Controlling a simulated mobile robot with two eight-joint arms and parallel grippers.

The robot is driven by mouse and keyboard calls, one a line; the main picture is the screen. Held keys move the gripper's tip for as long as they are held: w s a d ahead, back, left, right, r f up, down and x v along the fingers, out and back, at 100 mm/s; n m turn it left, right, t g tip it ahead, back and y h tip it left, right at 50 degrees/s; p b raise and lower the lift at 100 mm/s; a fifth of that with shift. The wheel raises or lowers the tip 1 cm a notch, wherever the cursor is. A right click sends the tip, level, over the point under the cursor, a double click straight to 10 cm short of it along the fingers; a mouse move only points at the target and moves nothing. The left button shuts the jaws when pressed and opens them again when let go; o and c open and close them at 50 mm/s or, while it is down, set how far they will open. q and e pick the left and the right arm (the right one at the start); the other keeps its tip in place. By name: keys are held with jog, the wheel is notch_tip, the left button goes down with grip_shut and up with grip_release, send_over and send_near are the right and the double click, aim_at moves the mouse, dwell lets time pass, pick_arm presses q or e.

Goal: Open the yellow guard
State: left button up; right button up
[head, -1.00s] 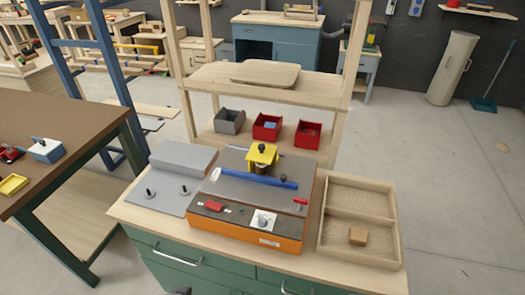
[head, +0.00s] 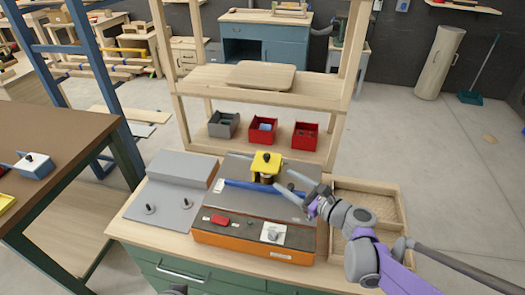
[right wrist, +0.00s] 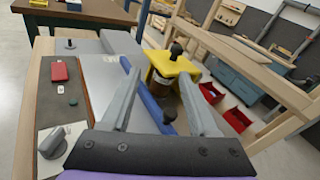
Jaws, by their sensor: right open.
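The yellow guard (head: 266,162) is a small yellow cover with a black knob on top. It sits over a dark cylindrical part on the grey top of the orange-based machine (head: 255,249), behind a blue bar (head: 245,187). The guard also shows in the right wrist view (right wrist: 173,66), straight ahead past the fingers. My right gripper (head: 284,181) is open and empty, just right of and in front of the guard. In the right wrist view its fingers (right wrist: 160,79) are spread, with the guard beyond their tips. I see no contact.
A wooden tray (head: 338,246) lies right of the machine, partly behind my right arm. One grey bin (head: 224,124) and two red bins (head: 263,130) stand on the shelf behind.

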aim_at(266, 155)
jog(key=w+m, duration=0.1)
jog(key=w, duration=0.1)
jog(key=w+m+t, duration=0.1)
jog(key=m, duration=0.1)
jog(key=shift+w+a+r, duration=0.1)
jog(key=shift+w+r, duration=0.25)
jog(key=shift+r, duration=0.05)
jog(key=x, duration=0.4)
jog(key=p+x, duration=0.1)
jog(key=x, duration=0.4)
jog(key=shift+w+a+r, duration=0.1)
jog(key=shift+w+r, duration=0.1)
pick_arm(q)
jog(key=shift+w+a+r, duration=0.1)
jog(key=shift+w+r, duration=0.1)
jog(key=shift+r, duration=0.3)
jog(key=shift+w+a+r, duration=0.1)
jog(key=shift+w+r, duration=0.1)
jog(key=shift+r, duration=0.25)
pick_arm(e)
grip_shut()
